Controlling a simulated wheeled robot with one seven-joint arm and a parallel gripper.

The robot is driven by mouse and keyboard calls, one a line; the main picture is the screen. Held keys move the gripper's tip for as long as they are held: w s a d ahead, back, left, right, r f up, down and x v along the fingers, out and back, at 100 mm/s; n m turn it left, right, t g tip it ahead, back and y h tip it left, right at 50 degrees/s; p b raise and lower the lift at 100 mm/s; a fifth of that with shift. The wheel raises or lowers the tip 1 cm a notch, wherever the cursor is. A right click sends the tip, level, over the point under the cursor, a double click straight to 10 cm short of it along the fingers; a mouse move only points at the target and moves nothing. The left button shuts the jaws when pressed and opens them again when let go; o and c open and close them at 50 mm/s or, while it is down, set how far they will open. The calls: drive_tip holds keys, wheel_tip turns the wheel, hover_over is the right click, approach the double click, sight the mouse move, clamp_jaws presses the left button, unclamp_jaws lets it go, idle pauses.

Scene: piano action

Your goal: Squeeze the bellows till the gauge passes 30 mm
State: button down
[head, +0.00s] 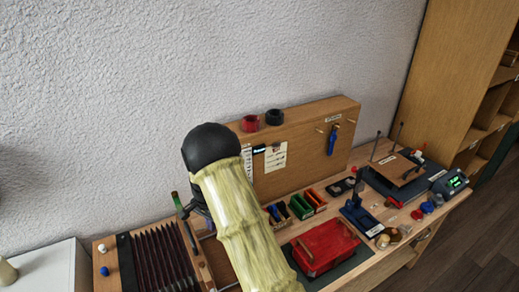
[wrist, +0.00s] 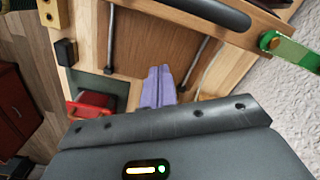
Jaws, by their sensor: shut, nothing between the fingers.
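The bellows (head: 163,262), with dark red-brown pleats, lies at the lower left of the bench in the head view. A wooden end board (head: 200,262) with a dark bar stands at its right side. In the wrist view my gripper (wrist: 158,88) shows two pale purple fingers, together and empty. They point towards a wooden frame with metal rods and a dark handle bar (wrist: 207,12). I see no contact there. In the head view my arm hides most of the gripper. A small dark display (head: 259,149) is on the backboard; I cannot read it or tell if it is the gauge.
A red box (head: 325,246) lies on a dark mat right of my arm, with small coloured bins (head: 301,207) behind it. A green-lit instrument (head: 456,183) stands at the far right. A green piece (wrist: 290,48) with a brass knob is close by in the wrist view.

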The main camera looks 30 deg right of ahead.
drive_tip(key=shift+r+p, duration=0.55)
drive_tip(key=shift+r, duration=0.6)
drive_tip(key=shift+s, duration=0.1)
drive_tip(key=s+r+n+t+b, duration=0.1)
drive_tip(key=s+r+n, duration=0.2)
drive_tip(key=s, duration=0.4)
drive_tip(key=s+r+n+b, duration=0.2)
drive_tip(key=s+n, duration=0.3)
drive_tip(key=s, duration=0.3)
drive_tip(key=s+a+r+n+t+b, duration=0.1)
drive_tip(key=s+r+n, duration=0.3)
drive_tip(key=s, duration=0.4)
drive_tip(key=shift+t+b, duration=0.3)
drive_tip(key=shift+b, duration=0.45)
drive_tip(key=shift+a, duration=0.1)
drive_tip(key=shift+s+r, duration=0.1)
drive_tip(key=shift+s, duration=0.05)
